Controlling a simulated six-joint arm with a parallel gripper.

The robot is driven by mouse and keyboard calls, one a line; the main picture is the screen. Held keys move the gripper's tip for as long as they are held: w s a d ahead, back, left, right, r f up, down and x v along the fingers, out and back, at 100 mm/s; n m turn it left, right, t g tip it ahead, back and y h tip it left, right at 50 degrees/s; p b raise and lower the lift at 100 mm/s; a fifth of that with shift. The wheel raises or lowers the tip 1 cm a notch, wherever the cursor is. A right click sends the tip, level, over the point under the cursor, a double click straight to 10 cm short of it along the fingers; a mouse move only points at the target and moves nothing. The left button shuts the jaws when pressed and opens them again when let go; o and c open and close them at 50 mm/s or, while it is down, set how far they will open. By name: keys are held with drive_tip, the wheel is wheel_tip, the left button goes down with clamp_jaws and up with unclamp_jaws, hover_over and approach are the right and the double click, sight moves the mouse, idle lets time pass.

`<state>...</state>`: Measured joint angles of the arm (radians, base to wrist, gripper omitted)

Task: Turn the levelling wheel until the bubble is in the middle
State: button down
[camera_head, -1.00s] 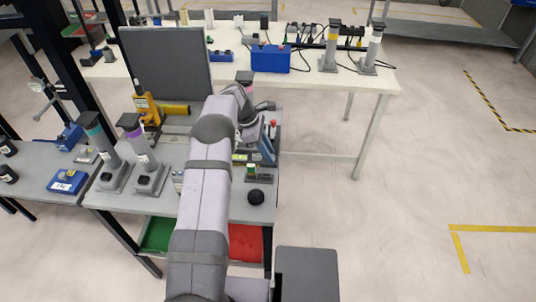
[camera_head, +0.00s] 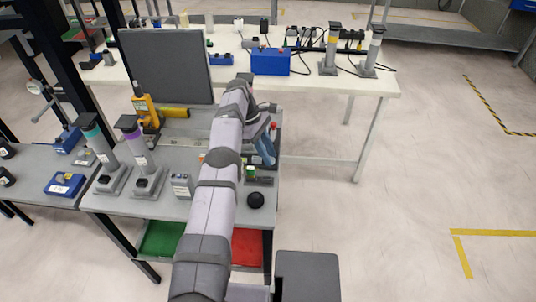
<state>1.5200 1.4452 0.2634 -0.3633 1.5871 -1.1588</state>
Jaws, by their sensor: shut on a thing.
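My arm reaches forward over the near bench, and its dark wrist and gripper (camera_head: 256,122) are at the far right part of that bench. The gripper is small and partly covered by my own arm, and its fingertips do not show clearly. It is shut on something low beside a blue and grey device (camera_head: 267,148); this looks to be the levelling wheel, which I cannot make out. The bubble is also hidden or too small to see.
Two grey posts, teal-topped (camera_head: 100,148) and purple-topped (camera_head: 138,150), stand left on the bench (camera_head: 212,207). A yellow tool (camera_head: 147,112) stands before a dark panel (camera_head: 165,65). A black knob (camera_head: 255,200) is at the near edge. A white table (camera_head: 320,85) stands behind.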

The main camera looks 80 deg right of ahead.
idle(0.5)
drive_tip(key=c, duration=1.5)
unclamp_jaws()
drive_tip(key=shift+r, duration=0.1)
wheel_tip(320, 180, up, 10)
drive_tip(key=p, duration=0.7)
drive_tip(key=shift+a, duration=0.1)
